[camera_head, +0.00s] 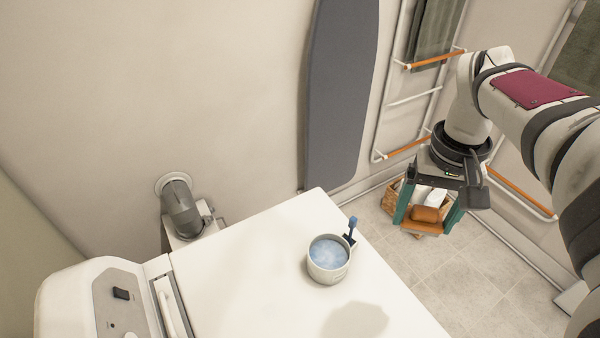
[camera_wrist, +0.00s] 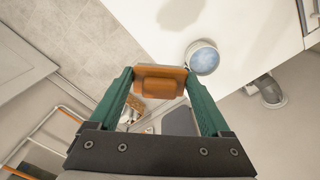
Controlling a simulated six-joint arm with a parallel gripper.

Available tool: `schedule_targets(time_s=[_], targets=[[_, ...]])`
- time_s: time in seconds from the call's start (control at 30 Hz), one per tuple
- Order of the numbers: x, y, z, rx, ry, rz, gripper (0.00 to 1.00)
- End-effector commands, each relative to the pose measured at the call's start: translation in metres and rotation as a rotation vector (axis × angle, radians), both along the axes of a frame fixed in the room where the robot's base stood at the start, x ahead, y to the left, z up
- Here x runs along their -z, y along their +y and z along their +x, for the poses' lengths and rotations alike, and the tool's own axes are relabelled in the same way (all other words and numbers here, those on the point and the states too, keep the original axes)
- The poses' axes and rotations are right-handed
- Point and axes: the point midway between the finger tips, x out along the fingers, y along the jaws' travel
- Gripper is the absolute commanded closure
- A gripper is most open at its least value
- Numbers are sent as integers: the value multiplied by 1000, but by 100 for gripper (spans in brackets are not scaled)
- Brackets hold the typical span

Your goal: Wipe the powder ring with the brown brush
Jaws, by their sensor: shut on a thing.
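My gripper (camera_head: 428,221) is shut on the brown brush (camera_head: 426,214), holding it in the air beyond the right edge of the white machine top. In the wrist view the brush (camera_wrist: 161,80) spans the gap between the two green fingers of my gripper (camera_wrist: 160,88). I cannot make out a powder ring on the white machine top (camera_head: 230,270). A grey shadow lies near the front of that top.
A white cup (camera_head: 328,272) of bluish powder, with a blue-handled tool (camera_head: 351,231) at its rim, stands on the top. A wicker basket (camera_head: 391,196) sits on the floor behind my gripper. An ironing board (camera_head: 340,95) and towel rack (camera_head: 405,98) stand at the wall.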

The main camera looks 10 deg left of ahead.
Motion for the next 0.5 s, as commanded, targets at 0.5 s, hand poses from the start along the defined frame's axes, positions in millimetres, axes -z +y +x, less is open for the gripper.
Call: schedule_targets(time_s=[0.5], targets=[[74,98,-3,-291,14,-13,79]])
